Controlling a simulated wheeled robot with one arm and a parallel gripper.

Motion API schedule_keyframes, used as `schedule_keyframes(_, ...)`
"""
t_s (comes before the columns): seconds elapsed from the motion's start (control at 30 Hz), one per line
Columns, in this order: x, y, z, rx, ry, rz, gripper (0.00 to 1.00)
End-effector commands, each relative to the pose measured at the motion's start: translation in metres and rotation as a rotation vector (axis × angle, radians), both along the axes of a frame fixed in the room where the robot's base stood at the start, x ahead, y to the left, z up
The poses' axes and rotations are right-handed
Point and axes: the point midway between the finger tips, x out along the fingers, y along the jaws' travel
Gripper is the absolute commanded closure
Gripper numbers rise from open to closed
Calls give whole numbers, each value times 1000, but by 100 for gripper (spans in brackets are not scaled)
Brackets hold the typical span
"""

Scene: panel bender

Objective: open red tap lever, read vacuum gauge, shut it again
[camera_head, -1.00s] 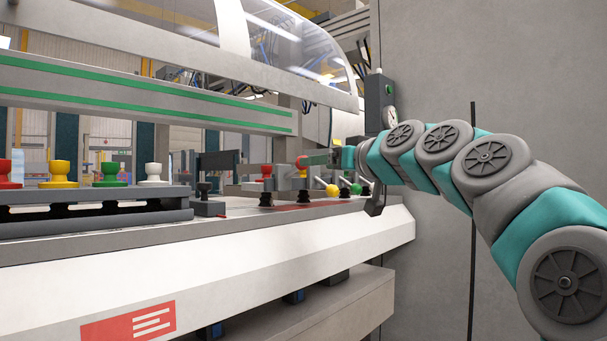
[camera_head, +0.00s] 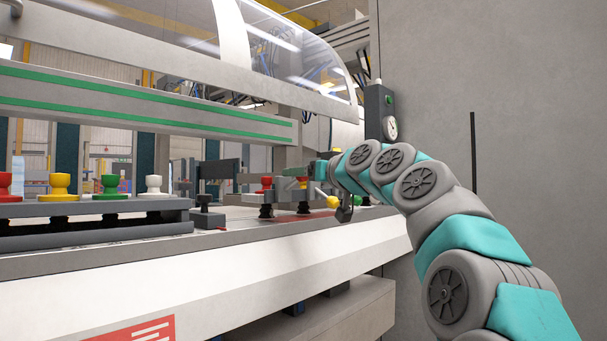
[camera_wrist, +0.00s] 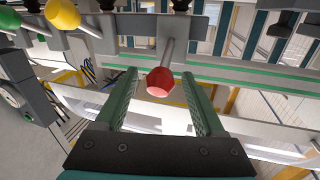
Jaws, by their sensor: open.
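The red ball knob (camera_wrist: 160,84) of the tap lever shows in the wrist view at the end of a grey rod coming down from a valve block. My gripper (camera_wrist: 159,76) is open, with one green finger on each side of the knob. Gaps show between knob and fingers. In the head view my gripper (camera_head: 312,171) is at the row of levers, and the red knob cannot be made out clearly there. The round vacuum gauge (camera_head: 390,128) sits on a dark box on the grey wall, its reading too small to tell. Part of a dial (camera_wrist: 9,97) shows at the wrist view's left edge.
A yellow lever knob (camera_head: 333,202) is close beside my gripper; a yellow knob also shows in the wrist view (camera_wrist: 62,14). A rack of coloured cups (camera_head: 110,188) stands at left on the machine bed (camera_head: 150,255). The grey wall (camera_head: 530,110) rises at right.

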Motion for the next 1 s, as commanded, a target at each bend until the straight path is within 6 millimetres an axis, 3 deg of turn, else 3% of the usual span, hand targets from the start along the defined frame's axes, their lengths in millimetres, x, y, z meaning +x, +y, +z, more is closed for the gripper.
schedule_keyframes(0.27,1,1,0,0,0,0,30)
schedule_keyframes(0.87,1,1,0,-1,1,1,98)
schedule_keyframes(1.0,1,1,0,-1,1,1,100)
